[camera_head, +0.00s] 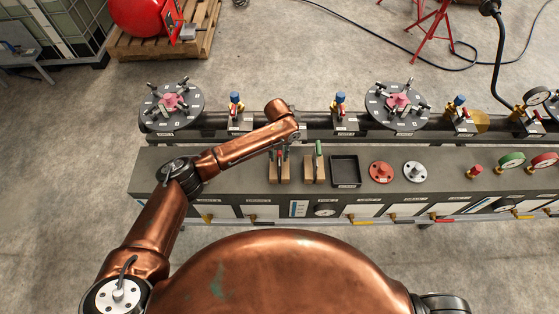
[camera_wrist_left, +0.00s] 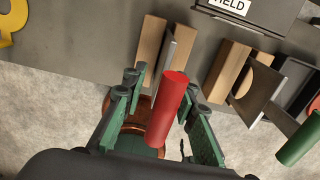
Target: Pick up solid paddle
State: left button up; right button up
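A paddle with a red handle (camera_wrist_left: 170,108) stands in a wooden slotted stand (camera_wrist_left: 150,50); its plate (camera_wrist_left: 172,62) is seen nearly edge-on, so I cannot tell whether it is solid. My left gripper (camera_wrist_left: 163,128) is open, its green fingers on either side of the red handle. In the head view the left gripper (camera_head: 279,152) points down over the same stand (camera_head: 279,174), partly hidden by my wrist. A second paddle with a green handle (camera_wrist_left: 299,143) stands in the neighbouring stand (camera_wrist_left: 229,70); its plate appears to have a round opening. My right gripper is out of view.
A black tray (camera_head: 346,171), a red flanged disc (camera_head: 381,172) and a grey one (camera_head: 415,172) lie right of the stands on the grey bench (camera_head: 230,165). A pipe with valves (camera_head: 340,106) and round flanges (camera_head: 171,106) runs behind.

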pick_arm(q)
notch_tip(320, 180, down, 4)
jog(key=shift+w+d+f, duration=0.1)
jog(key=shift+d+f, duration=0.05)
jog(key=c, duration=0.5)
grip_shut()
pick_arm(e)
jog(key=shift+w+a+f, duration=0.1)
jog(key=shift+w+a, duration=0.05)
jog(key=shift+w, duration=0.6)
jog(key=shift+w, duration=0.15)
